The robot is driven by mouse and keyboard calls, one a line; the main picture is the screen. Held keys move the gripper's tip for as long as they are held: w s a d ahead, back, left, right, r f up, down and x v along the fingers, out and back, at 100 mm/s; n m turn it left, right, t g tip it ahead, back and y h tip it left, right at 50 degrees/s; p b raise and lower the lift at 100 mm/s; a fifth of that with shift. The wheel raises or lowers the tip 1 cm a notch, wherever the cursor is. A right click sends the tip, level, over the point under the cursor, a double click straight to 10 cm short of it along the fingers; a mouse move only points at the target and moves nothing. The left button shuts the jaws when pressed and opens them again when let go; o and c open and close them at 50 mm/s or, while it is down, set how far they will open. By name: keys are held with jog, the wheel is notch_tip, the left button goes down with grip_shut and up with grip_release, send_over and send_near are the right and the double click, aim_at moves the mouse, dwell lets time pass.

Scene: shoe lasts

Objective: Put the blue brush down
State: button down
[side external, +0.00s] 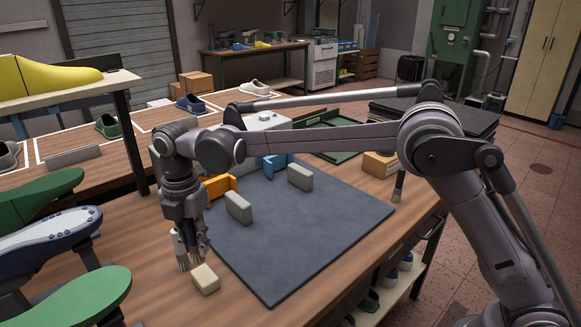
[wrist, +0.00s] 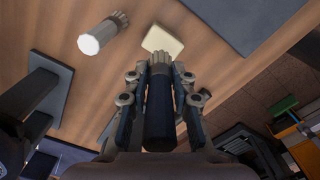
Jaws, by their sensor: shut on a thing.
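My gripper (side external: 196,238) points down over the wooden table at the near left corner of the grey mat. In the wrist view my gripper (wrist: 158,88) is shut on the blue brush (wrist: 160,115), a dark navy handle between the two fingers. Its pale bristles point away from the wrist, towards the table. In the side view the fingers mostly hide this brush, and I cannot tell whether its bristles touch the table.
A white-handled brush (wrist: 100,33) stands close beside my gripper. A cream block (side external: 205,279) lies just in front of it. The grey mat (side external: 300,235) holds grey blocks and orange and blue pieces. Another dark brush (side external: 398,185) stands at the mat's right edge. Green lasts (side external: 75,298) lie left.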

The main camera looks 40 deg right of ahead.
jog(key=a+f, duration=0.1)
jog(key=a, duration=0.1)
jog(key=a+f, duration=0.3)
jog(key=a, duration=0.2)
jog(key=shift+s+f, duration=0.1)
jog(key=shift+f, duration=1.85)
jog(key=shift+f, duration=0.2)
jog(key=c, duration=1.1)
grip_release()
